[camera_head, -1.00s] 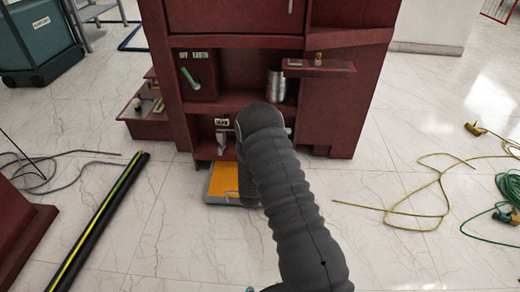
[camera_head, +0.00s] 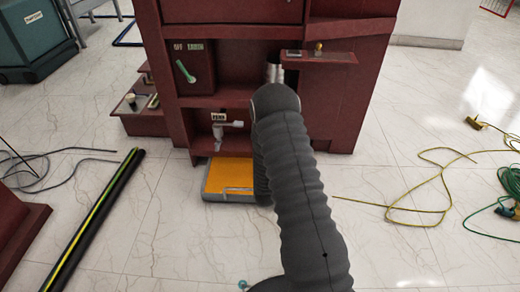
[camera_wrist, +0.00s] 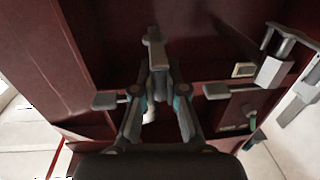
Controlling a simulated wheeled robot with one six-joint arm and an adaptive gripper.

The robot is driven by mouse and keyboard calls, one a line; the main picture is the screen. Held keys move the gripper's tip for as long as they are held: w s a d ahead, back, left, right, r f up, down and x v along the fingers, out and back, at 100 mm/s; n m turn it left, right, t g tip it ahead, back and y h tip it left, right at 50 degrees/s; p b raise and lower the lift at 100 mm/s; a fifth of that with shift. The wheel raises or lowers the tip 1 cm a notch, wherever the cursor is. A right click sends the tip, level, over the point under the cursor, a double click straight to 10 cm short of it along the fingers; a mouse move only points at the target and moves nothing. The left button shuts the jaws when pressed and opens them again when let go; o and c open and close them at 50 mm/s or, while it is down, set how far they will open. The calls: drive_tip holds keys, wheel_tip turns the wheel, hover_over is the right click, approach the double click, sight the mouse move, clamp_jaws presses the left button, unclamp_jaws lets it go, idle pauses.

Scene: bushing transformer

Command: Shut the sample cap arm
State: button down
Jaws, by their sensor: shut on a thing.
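A grey lever-like piece (camera_wrist: 154,52), which looks like the sample cap arm, shows in the wrist view. My gripper (camera_wrist: 157,78) is shut on it, with the fingertips on either side. A pale part shows dimly between the fingers, lower down. In the head view my dark arm covers the gripper and this piece. The dark red transformer cabinet (camera_head: 350,95) stands in front of me.
A switch box with a green handle (camera_head: 186,72) is at the cabinet's upper left. A metal cylinder (camera_head: 271,72) is partly hidden by my arm. A yellow-topped platform (camera_head: 230,178) lies on the floor. Cables (camera_head: 440,170) lie at right.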

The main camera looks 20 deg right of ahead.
drive_tip(key=c, duration=1.2)
unclamp_jaws()
drive_tip(key=shift+d, duration=0.15)
drive_tip(key=v, duration=1.2)
